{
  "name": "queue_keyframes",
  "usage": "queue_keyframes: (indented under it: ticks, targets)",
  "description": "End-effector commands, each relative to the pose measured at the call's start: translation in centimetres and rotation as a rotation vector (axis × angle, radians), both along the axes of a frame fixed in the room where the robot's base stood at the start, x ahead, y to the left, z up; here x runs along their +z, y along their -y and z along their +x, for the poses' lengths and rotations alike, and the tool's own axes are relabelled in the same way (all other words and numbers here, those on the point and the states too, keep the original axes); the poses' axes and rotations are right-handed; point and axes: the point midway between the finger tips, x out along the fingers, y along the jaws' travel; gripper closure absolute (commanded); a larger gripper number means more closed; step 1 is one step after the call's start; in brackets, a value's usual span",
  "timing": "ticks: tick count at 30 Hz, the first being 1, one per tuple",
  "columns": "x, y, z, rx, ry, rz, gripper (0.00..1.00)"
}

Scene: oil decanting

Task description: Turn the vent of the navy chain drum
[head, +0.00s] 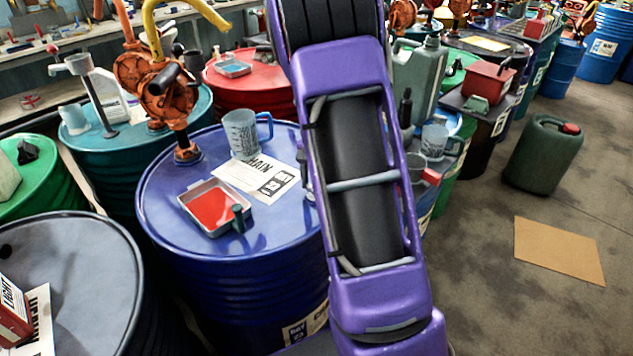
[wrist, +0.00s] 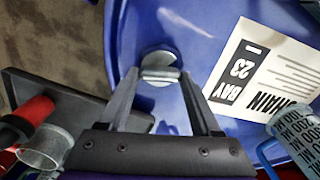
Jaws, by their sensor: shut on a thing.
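The navy drum (head: 165,215) stands left of centre in the head view, and its blue lid (wrist: 170,110) fills the middle of the wrist view. The vent (wrist: 160,66) is a small round grey cap with a raised bar across it, near the lid's edge. My gripper (wrist: 160,78) is over the lid, its fingers on either side of the vent's bar and shut on it. In the head view my purple arm hides the vent and the gripper.
On the navy lid are a paper sheet (head: 258,178), a clear measuring jug (head: 240,135), a tray of red liquid (head: 212,208) and an orange pump (head: 160,90). Other drums crowd around. A dark shelf with a red-handled item (wrist: 32,118) is beside the lid. Floor at right is open around a green can (head: 543,152).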

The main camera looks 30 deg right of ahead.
Motion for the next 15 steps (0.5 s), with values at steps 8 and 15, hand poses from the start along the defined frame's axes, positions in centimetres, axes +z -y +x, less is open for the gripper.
queue_keyframes:
  ticks: [8, 15]
  targets:
    - [0.04, 0.02, 0.03, -0.003, 0.001, 0.0, 0.21]
    - [0.02, 0.02, 0.01, -0.001, 0.001, 0.001, 0.05]
